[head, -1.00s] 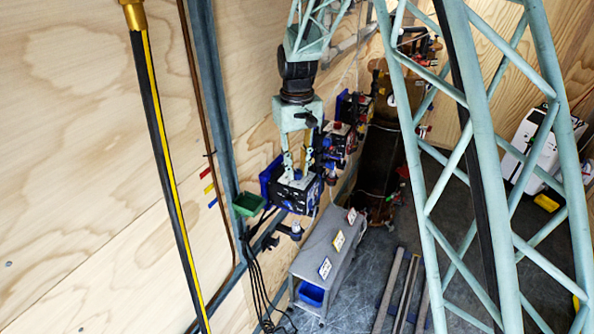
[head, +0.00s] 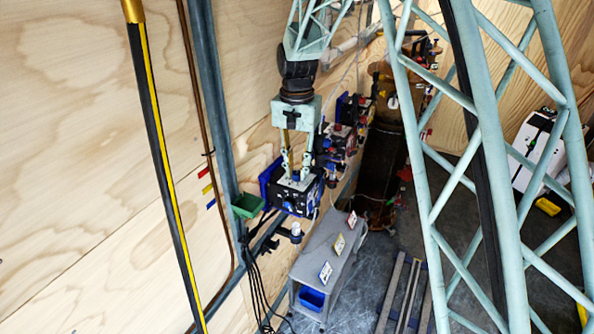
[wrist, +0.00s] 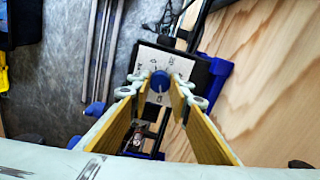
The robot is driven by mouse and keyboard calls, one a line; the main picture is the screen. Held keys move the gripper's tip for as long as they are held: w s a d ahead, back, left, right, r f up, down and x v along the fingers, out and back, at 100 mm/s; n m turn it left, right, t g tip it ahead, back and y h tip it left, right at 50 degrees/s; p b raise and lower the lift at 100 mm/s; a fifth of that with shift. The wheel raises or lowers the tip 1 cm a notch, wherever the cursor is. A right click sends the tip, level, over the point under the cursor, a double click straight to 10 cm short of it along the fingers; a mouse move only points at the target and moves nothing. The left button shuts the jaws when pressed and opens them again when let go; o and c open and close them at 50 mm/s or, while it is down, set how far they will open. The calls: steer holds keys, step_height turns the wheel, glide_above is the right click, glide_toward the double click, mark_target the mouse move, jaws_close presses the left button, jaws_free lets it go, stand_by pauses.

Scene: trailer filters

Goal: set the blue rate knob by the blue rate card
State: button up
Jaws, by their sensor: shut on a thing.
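The blue rate knob (wrist: 160,80) sits on a pale dial plate (wrist: 176,62) with small dark marks, on top of the nearest blue-and-black box (head: 298,198) on the wall. My gripper (wrist: 160,90) comes down from above, its two fingers shut on the knob from either side. In the head view my gripper (head: 296,178) hides the knob. The knob's pointer and the dial lettering are too small to read. The blue rate card (head: 325,271), white with a blue edge, stands at the near end of a grey cart; its text is not legible.
The grey cart (head: 316,252) also holds a yellow-edged card (head: 339,245) and a red-edged card (head: 352,219). A blue bin (head: 311,298) is below. A green tray (head: 247,205) is left of the box. More boxes (head: 341,138) line the wall behind.

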mark_target(297, 172)
steer(key=shift+m, duration=0.6)
steer(key=o, duration=0.8)
steer(key=shift+o, duration=0.2)
steer(key=shift+r, duration=0.15)
step_height(297, 172, up, 12)
stand_by(0.4)
stand_by(0.3)
